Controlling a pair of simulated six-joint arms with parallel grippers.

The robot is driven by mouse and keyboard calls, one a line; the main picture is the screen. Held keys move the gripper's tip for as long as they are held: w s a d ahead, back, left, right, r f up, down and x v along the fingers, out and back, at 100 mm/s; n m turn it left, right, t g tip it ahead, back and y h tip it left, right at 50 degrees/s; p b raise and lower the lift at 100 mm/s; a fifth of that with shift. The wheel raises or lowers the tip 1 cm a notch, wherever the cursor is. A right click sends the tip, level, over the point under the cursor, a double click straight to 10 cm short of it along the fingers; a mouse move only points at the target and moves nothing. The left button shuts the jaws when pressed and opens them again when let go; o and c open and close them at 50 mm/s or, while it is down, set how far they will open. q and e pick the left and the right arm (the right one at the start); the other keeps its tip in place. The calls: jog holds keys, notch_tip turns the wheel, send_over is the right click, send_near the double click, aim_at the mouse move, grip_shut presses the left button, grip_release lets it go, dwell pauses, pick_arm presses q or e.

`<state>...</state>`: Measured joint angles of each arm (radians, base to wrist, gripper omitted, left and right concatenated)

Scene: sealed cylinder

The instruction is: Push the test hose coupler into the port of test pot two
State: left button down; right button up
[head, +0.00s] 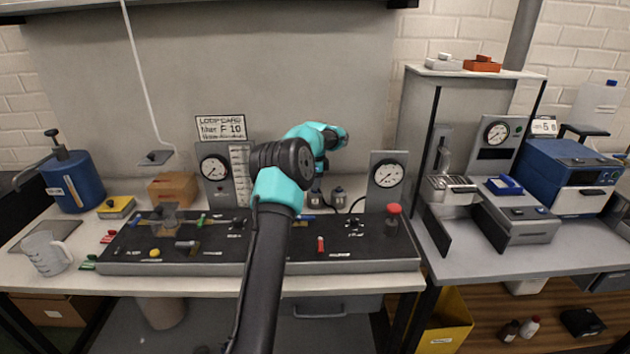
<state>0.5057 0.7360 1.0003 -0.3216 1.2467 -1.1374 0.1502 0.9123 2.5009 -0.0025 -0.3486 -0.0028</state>
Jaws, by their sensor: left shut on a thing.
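My left arm rises from the bottom middle, and its gripper (321,167) is near the back of the bench, just above two small grey pots. The left pot (315,196) is almost directly below the gripper. The right pot (339,196) stands beside it. I cannot tell which is test pot two. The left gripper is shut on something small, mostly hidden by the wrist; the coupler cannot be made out. The pot ports are too small to tell. My right gripper is not in view.
A black control panel (345,246) with valves and a red knob (393,209) spans the front. Gauge stands flank the pots, left (214,170) and right (388,175). A cardboard box (172,189) and blue pump canister (74,181) stand left. A frame (437,95) rises right.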

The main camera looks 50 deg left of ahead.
pick_arm(q)
jog(key=shift+f, duration=0.15)
jog(key=c, duration=0.7)
grip_release()
jog(key=shift+c, duration=0.2)
notch_tip(320, 180, up, 18)
jog(key=shift+f, duration=0.25)
